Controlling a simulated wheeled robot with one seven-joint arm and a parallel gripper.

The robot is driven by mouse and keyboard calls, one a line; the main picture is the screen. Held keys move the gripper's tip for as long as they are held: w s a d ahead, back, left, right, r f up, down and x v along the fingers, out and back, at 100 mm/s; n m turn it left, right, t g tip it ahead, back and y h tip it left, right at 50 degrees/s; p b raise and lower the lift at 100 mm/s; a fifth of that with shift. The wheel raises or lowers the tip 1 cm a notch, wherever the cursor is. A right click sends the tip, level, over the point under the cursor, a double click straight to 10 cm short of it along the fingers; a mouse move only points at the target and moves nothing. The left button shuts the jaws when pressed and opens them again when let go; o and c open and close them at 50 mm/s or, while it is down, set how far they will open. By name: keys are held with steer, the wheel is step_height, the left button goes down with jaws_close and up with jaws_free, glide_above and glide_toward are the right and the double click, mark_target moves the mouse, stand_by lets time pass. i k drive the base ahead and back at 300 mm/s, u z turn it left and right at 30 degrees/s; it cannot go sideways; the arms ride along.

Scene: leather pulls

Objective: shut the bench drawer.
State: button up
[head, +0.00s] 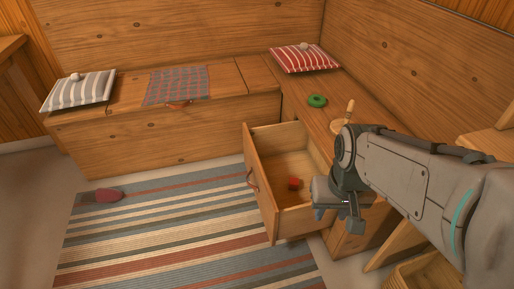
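The bench drawer (258,186) is pulled well out of the right-hand bench (348,232), toward the left over the striped rug. Its wooden front carries a leather pull (251,180) on the outer face. A small red block (294,183) lies inside the drawer. My gripper (337,218) points down at the drawer's near right side, close to the bench face. Its two fingers look apart, with nothing seen between them. The leather pull is well to the left of it. I cannot tell whether it touches the drawer side. My arm hides part of the bench.
A green ring (317,100) and a wooden object (349,111) sit on the right bench top, beside a red striped cushion (304,59). A dark red slipper-like thing (103,196) lies on the striped rug (180,225). A basket (428,274) stands at lower right.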

mark_target(274, 153)
steer(key=k, duration=0.45)
steer(key=u, duration=1.2)
steer(key=i, duration=0.95)
steer(key=z, duration=1.2)
steer(key=k, duration=0.45)
steer(key=u, duration=0.6)
steer(key=i, duration=0.6)
steer(key=z, duration=0.65)
